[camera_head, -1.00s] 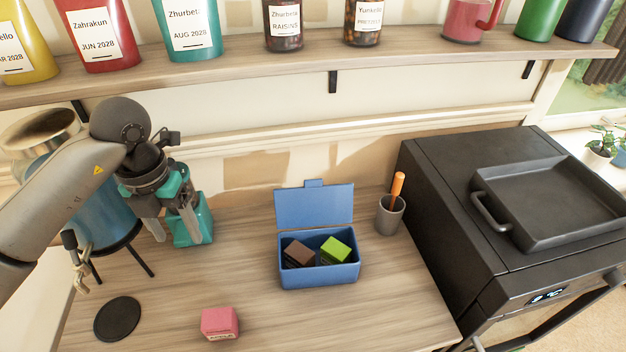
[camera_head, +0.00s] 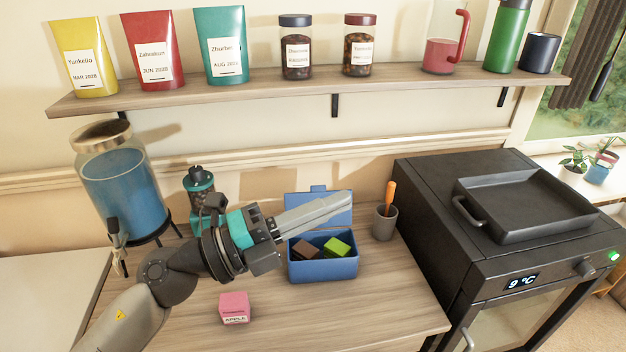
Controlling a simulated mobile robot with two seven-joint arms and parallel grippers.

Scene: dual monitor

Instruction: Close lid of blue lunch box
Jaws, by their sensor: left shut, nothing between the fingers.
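The blue lunch box (camera_head: 323,269) stands on the wooden counter with its lid (camera_head: 334,215) open, tilted up at the back. Inside lie a brown block (camera_head: 305,250) and a green block (camera_head: 337,247). My left gripper (camera_head: 346,199) is shut and empty. Its fingers point right and overlap the lid in the camera_head view, hiding part of it and the box's back left corner. I cannot tell whether they touch the lid. My right gripper is not in view.
A pink apple box (camera_head: 234,307) sits in front on the counter (camera_head: 375,315). A grey cup (camera_head: 384,224) with an orange-handled item stands right of the lunch box, beside a black oven (camera_head: 470,265). A blue drink dispenser (camera_head: 123,190) is at left, below the shelf (camera_head: 270,83).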

